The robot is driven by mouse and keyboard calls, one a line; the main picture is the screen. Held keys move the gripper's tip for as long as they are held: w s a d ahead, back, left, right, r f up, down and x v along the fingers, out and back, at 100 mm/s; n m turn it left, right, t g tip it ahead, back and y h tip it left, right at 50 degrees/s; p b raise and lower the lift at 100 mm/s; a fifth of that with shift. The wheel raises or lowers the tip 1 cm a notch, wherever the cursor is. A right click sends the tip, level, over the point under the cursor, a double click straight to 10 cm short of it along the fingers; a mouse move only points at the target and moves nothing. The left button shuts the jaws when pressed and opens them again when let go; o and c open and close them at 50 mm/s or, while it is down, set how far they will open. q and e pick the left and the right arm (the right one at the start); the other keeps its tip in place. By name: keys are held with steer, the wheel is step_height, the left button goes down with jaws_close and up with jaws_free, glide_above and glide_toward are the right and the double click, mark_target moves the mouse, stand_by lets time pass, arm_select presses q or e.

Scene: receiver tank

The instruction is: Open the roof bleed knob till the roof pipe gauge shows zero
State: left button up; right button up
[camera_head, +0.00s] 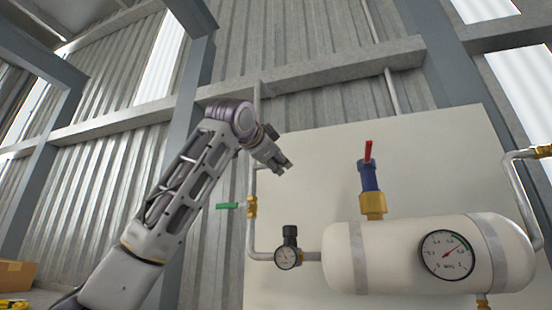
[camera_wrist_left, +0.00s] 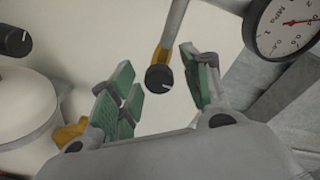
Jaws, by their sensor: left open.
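My left gripper (camera_head: 280,164) is raised in front of the wall, left of and above the tank, in the head view. In the left wrist view its green-padded fingers (camera_wrist_left: 155,68) are apart with nothing gripped. A small round black knob (camera_wrist_left: 159,78) on a brass fitting (camera_wrist_left: 161,56) shows between the fingers, apart from both; its depth relative to the tips is unclear. A dial gauge in MPa (camera_wrist_left: 285,30) is cut off at the top right; its red needle points to the right, off the zero mark. I cannot pick out this knob or gauge in the head view. My right gripper is not shown.
The white tank (camera_head: 385,250) carries a large gauge (camera_head: 447,255) and a red-handled valve (camera_head: 369,175). A small gauge (camera_head: 287,257) with a black knob (camera_head: 290,232) and a green valve handle (camera_head: 228,205) sit on the pipe left of it. The pale back panel (camera_head: 440,150) is behind.

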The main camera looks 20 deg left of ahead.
arm_select(q)
steer(key=shift+c, duration=0.2)
steer(key=c, duration=1)
